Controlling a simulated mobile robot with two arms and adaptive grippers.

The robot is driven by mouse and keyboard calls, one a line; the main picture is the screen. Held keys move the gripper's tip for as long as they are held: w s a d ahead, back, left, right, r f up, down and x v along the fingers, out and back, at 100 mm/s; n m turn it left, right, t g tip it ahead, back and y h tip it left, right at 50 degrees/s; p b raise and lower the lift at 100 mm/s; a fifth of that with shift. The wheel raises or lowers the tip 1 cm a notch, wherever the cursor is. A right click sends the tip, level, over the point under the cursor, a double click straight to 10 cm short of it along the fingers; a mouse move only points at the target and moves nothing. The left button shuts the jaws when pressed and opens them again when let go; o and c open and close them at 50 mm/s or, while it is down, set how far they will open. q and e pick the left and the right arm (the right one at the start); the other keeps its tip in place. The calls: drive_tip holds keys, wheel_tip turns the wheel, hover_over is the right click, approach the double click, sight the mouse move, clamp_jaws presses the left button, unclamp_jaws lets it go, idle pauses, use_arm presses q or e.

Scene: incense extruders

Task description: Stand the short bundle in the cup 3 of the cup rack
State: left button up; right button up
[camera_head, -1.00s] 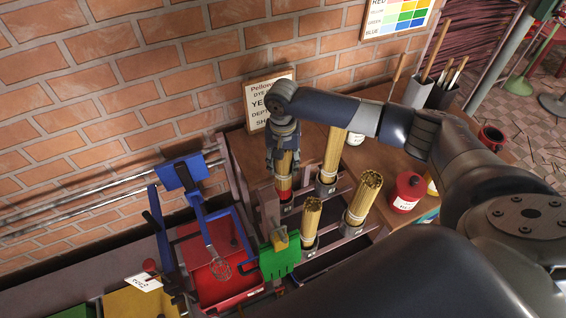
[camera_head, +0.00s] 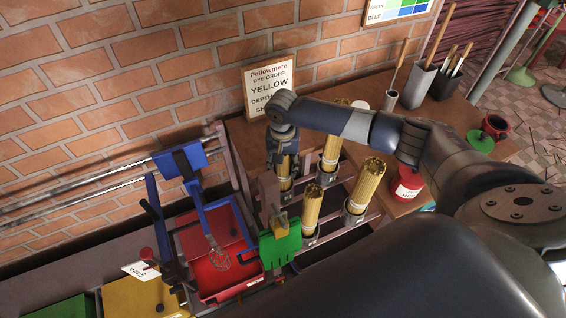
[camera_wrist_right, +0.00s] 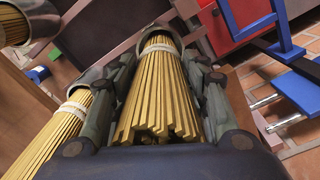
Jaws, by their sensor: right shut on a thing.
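My right gripper (camera_head: 284,158) points down at the back left of the cup rack (camera_head: 335,246). It is shut on a bundle of yellow sticks (camera_wrist_right: 158,95), which also shows below the fingers in the head view (camera_head: 284,169). In the right wrist view a pale band wraps this bundle, and its far end goes into a grey cup (camera_wrist_right: 160,32). Other yellow bundles stand in cups at the back right (camera_head: 331,150), front left (camera_head: 312,206) and front right (camera_head: 369,180). The cup numbers are too small to read. My left gripper is not in view.
A red tray (camera_head: 240,287) with a whisk above it and blue fixtures (camera_head: 180,162) stand left of the rack. A red pot (camera_head: 407,186) stands to the right. A sign (camera_head: 270,86) leans on the brick wall behind.

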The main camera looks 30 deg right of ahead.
drive_tip(key=o, duration=1.3)
wheel_tip(320, 180, up, 12)
drive_tip(key=shift+r, duration=0.1)
